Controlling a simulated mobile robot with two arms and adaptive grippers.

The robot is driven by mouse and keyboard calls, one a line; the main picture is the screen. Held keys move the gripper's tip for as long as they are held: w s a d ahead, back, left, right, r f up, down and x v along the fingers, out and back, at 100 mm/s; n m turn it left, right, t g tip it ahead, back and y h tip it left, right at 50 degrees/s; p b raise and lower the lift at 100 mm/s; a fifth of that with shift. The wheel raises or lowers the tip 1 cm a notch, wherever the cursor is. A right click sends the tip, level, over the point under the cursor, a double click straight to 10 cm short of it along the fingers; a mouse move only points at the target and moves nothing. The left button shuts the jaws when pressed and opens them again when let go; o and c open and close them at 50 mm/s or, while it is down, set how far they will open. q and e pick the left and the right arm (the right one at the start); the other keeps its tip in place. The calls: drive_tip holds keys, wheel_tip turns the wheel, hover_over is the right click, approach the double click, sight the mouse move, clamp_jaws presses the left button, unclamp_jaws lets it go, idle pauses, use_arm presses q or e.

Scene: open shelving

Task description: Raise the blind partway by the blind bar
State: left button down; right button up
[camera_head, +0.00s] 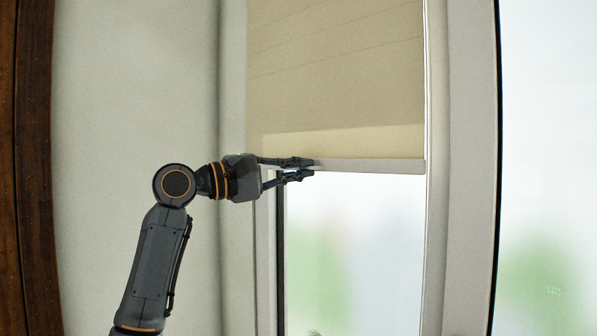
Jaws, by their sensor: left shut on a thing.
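The beige roller blind (335,75) hangs in the upper part of the window in the head view. Its pale blind bar (370,166) runs along the lower edge, about level. My left gripper (306,168) reaches in from the left and is shut on the left part of the blind bar, one finger above and one below. The fingers hide the bar's left end. The right gripper is not in view.
Bare window glass (355,255) shows below the blind. A white window frame post (470,170) stands to the right, with another pane beyond it. A pale wall (130,90) and dark wood trim (30,170) are at the left.

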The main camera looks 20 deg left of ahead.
use_arm(q)
drive_tip(key=c, duration=1.5)
unclamp_jaws()
drive_tip(key=shift+a, duration=0.1)
drive_tip(key=v, duration=1.2)
drive_tip(key=shift+f, duration=0.1)
